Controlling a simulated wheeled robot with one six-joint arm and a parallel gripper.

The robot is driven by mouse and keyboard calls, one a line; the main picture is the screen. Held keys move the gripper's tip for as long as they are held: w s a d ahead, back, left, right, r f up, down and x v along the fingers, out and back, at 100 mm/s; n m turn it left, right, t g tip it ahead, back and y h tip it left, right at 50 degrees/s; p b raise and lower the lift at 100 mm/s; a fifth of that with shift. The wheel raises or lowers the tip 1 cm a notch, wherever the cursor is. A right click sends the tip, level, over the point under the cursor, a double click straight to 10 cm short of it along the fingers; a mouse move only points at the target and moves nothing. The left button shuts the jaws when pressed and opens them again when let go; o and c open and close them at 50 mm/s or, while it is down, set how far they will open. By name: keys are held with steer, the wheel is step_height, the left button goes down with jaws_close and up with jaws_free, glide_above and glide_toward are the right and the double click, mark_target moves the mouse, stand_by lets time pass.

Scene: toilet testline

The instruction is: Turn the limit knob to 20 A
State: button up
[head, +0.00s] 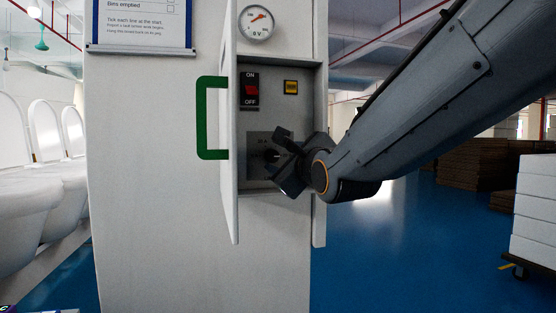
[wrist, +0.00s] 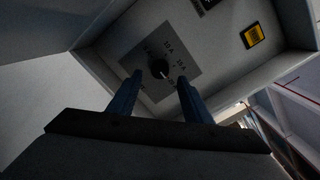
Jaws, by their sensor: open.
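The limit knob (wrist: 159,68) is a dark round knob on a grey plate (wrist: 184,44) with several amp markings, inside the open cabinet. In the wrist view a light pointer mark shows at its lower right; I cannot tell exactly which marking it points to. In the head view the knob (head: 270,155) is partly covered by my gripper (head: 279,158). In the wrist view my gripper (wrist: 160,82) is open, with one finger on each side below the knob. The fingers look apart from the knob, though the depth is hard to judge.
The cabinet door (head: 232,190) with a green handle (head: 204,118) stands open at the left. Above the knob are a red ON/OFF switch (head: 251,91) and a yellow-framed unit (head: 291,87). A gauge (head: 257,22) sits above the opening. The cabinet's side walls are close around my gripper.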

steer(key=v, duration=0.3)
stand_by(0.4)
steer(key=s+d+f+n+g+h+p, duration=0.2)
steer(key=s+d+f+n+g+p, duration=0.25)
steer(key=f, duration=0.65)
steer(key=s+d+f+n+g+h+p, duration=0.1)
steer(key=s+d+f+n+g+h, duration=0.2)
steer(key=d+f+n, duration=0.6)
steer(key=s+d+f+n+g+p, duration=0.2)
steer(key=s+f+n+g, duration=0.2)
steer(key=s, duration=0.5)
steer(key=s+d+f+n+g+p, duration=0.1)
steer(key=s+f+n+g+p, duration=0.1)
steer(key=s+f+n+g, duration=0.3)
steer(key=s+f+n, duration=0.1)
steer(key=s+f, duration=0.1)
steer(key=s, duration=0.2)
steer(key=shift+d+f+h, duration=0.15)
steer(key=shift+d+h, duration=0.25)
steer(key=shift+w+g, duration=0.1)
steer(key=shift+g, duration=0.15)
